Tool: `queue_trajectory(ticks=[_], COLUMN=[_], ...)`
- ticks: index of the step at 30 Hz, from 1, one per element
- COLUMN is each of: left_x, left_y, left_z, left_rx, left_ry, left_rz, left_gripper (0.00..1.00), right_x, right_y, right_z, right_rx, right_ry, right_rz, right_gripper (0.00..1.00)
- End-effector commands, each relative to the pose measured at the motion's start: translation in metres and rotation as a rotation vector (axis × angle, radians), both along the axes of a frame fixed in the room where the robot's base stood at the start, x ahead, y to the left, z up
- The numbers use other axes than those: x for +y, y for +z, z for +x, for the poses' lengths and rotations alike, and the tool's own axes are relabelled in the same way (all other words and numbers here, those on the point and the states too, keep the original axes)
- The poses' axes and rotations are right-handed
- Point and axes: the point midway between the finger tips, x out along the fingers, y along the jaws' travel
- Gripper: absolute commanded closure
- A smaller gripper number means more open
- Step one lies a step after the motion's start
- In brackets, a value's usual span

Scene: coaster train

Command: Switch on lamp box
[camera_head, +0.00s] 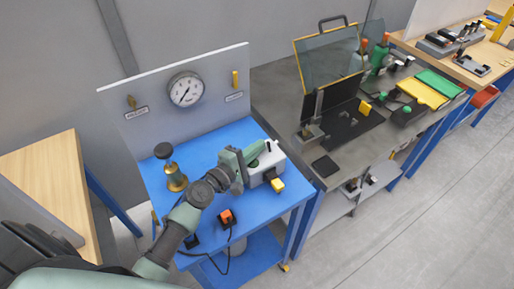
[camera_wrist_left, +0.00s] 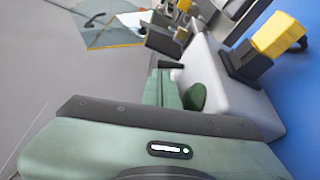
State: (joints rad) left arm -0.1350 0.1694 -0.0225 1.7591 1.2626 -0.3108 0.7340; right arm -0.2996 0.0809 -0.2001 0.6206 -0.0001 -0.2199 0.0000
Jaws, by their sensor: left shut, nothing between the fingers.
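A pale grey box, which seems to be the lamp box (camera_head: 268,165), sits at the right side of the blue table. A small black lever (camera_head: 269,146) stands at its top, and a yellow knob on a black stem (camera_head: 277,185) sticks out of its front. In the left wrist view the box (camera_wrist_left: 225,85) is close, with the yellow knob (camera_wrist_left: 278,35) at upper right. My left gripper (camera_head: 258,151) is shut and empty, right beside the box's left side; I cannot tell whether it touches. It partly hides the box. My right gripper is not in view.
The blue table (camera_head: 205,150) also holds a brass device with a black knob (camera_head: 176,178) and a small orange-topped box (camera_head: 227,217) with a cable. A panel with a gauge (camera_head: 186,90) stands behind. A grey bench (camera_head: 280,85) with equipment is to the right.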

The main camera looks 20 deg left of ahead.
Motion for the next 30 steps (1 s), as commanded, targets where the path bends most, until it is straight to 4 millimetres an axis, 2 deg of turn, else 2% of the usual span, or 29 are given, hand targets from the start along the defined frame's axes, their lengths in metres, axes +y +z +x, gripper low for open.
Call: queue_trajectory(ticks=[15, 30], left_x=[-0.004, -0.01], left_y=[0.002, 0.004], left_z=[-0.003, -0.008], left_rx=[-0.035, -0.034], left_ry=[-0.001, 0.0], left_rz=[0.043, 0.043], left_gripper=[1.0, 1.0], right_x=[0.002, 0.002], right_y=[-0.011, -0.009], right_z=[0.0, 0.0], right_rx=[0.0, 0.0], right_ry=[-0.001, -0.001], right_rz=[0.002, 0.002], right_gripper=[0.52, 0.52])
